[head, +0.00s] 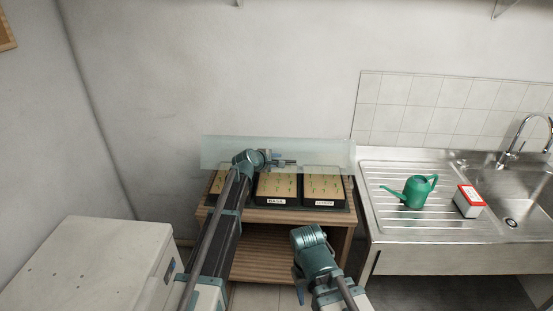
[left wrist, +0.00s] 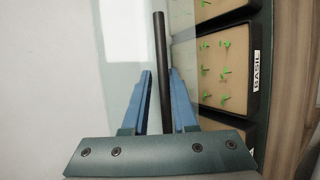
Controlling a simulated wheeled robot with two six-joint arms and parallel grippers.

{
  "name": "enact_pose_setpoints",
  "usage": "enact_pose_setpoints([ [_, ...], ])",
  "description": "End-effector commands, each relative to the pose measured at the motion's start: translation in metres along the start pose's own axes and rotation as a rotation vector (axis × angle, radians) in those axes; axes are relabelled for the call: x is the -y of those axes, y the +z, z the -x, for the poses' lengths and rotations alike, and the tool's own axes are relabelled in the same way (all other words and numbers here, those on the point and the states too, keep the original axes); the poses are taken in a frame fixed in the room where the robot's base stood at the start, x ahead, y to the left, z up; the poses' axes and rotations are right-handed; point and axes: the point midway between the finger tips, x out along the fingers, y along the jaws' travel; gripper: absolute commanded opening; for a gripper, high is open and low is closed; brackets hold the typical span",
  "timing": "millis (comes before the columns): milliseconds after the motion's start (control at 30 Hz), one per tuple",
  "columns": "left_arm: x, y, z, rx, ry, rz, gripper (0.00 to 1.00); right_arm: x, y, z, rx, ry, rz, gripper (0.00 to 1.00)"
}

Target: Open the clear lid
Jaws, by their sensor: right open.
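The clear lid (head: 225,152) is a pale, see-through panel raised at the back of the seed trays, tilted well up from them. It also shows in the left wrist view (left wrist: 125,50). My left gripper (head: 283,161) is at the lid's middle, above the trays. Its blue fingers (left wrist: 161,85) lie on both sides of a dark bar handle (left wrist: 160,40) and appear shut on it. My right gripper (head: 299,292) is low in front of the bench, open and apart from the lid; its fingertips are mostly hidden.
Black trays of soil with green sprouts, one labelled BASIL (head: 277,186), sit on a slatted wooden bench (head: 275,216). A green watering can (head: 413,191) and a red-and-white box (head: 468,201) stand on the steel sink unit at right. A white chest (head: 90,260) stands at left.

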Motion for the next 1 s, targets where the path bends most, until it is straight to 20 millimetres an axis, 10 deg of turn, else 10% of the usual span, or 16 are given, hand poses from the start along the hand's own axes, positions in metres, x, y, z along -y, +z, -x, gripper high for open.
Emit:
enact_pose_setpoints([
  [433,-0.002,0.0,0.01,-0.001,0.0,0.001,0.45,-0.001,0.0,0.007,0.0,0.0,0.0,0.5],
  [1000,0.046,-0.012,0.104,-0.002,-0.001,0.001,0.45,-0.001,0.001,0.011,0.0,0.0,0.0,0.5],
])
